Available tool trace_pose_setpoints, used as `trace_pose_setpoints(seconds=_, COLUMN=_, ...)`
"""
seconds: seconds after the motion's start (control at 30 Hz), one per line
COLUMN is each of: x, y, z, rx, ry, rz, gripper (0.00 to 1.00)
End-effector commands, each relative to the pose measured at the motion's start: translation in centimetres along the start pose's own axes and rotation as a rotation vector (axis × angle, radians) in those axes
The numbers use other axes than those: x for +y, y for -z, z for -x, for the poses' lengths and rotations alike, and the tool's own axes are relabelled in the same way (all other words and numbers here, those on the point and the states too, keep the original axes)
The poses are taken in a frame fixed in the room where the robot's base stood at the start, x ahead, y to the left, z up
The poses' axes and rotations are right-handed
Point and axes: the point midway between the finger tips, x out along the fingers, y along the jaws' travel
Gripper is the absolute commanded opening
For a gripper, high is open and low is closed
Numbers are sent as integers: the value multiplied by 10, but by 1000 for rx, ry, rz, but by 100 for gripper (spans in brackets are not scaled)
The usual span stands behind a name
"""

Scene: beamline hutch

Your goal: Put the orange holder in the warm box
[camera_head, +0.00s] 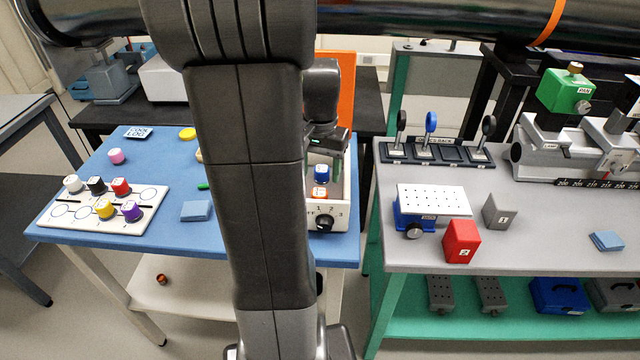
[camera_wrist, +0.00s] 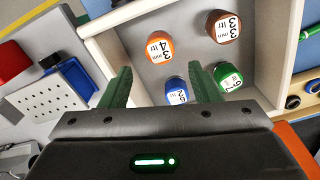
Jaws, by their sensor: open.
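The orange holder (camera_wrist: 160,47) stands label up inside the white-walled box, which I take to be the warm box (camera_head: 327,216), with a numbered dial on its front. In the head view the orange holder (camera_head: 320,194) shows low in the box, near a blue holder (camera_head: 321,173). The wrist view also shows the blue holder (camera_wrist: 177,89), a brown holder (camera_wrist: 222,24) and a green holder (camera_wrist: 228,76) in the box. My gripper (camera_wrist: 160,84) is open and empty above the box; the orange holder is apart from the fingers, beyond their tips.
A white rack (camera_head: 105,207) with several coloured holders lies on the blue table (camera_head: 160,165). A pink holder (camera_head: 117,156) stands behind it. An upright orange panel (camera_head: 346,90) is behind the box. The grey bench (camera_head: 560,215) at right carries a red block (camera_head: 461,241) and optics.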

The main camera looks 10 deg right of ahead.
Motion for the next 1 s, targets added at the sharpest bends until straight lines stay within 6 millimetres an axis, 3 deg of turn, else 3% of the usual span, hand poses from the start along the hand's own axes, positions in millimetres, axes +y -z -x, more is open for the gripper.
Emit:
trace_pose_setpoints(seconds=0.2, x=0, y=0, z=37, rx=2, ry=1, rz=0, gripper=57)
trace_pose_setpoints(seconds=0.4, x=0, y=0, z=48, rx=0, ry=0, rz=0, gripper=57)
trace_pose_setpoints(seconds=0.77, x=0, y=0, z=46, rx=-2, ry=-1, rz=0, gripper=57)
trace_pose_setpoints(seconds=1.0, x=0, y=-1, z=16, rx=-6, ry=-2, rz=0, gripper=57)
